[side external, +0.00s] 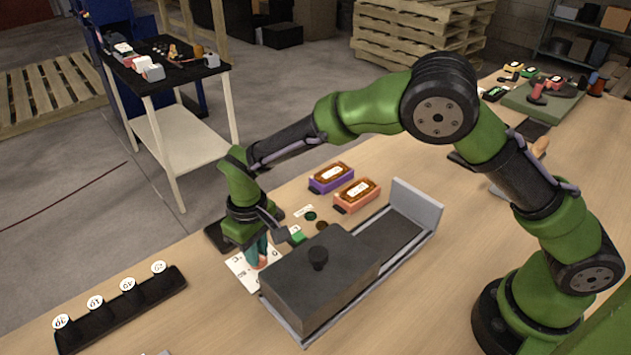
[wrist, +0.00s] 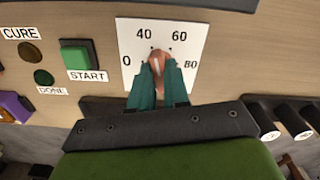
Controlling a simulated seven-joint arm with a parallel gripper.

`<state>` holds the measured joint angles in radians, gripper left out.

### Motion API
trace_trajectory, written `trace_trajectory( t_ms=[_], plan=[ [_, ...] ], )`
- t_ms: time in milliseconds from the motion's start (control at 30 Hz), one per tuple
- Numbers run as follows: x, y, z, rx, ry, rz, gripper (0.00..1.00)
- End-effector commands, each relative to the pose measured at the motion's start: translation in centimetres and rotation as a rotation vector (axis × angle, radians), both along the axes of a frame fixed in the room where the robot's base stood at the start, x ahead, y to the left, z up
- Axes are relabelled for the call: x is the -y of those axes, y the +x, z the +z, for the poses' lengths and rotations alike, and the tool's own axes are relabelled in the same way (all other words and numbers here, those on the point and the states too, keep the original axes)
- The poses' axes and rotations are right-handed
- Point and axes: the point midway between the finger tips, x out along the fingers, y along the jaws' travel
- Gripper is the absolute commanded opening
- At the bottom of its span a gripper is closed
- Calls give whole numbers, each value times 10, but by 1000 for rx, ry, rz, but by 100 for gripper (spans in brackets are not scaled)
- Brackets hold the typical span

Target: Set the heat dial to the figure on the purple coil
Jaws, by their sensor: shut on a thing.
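The heat dial (wrist: 157,62) is a copper-coloured knob with a pale mark, on a white scale card (wrist: 184,30) in the wrist view. The card shows 40, 60 and 80, and a 0 at its left edge. The mark points up, roughly between 40 and 60; its exact reading is unclear. My gripper (wrist: 157,72) has its teal fingers shut on the dial; in the side view my gripper (side external: 259,254) reaches down to the card. The purple coil (side external: 331,178) lies behind the conveyor with a label too small to read. A purple piece (wrist: 14,106) shows at the wrist view's left edge.
An orange coil (side external: 357,194) lies beside the purple one. A green START button (wrist: 76,58) and CURE and DONE lamps sit by the dial. A black rack (side external: 125,310) with numbered discs is front left.

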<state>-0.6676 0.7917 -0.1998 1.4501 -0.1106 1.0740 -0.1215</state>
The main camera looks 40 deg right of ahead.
Motion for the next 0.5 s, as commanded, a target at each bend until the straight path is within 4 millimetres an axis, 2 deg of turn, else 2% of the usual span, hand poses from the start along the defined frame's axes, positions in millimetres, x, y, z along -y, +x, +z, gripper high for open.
trace_trajectory(
  t_ms=[500],
  plan=[
    [0, 0, 1, 1, 1, -477, 0]
  ],
)
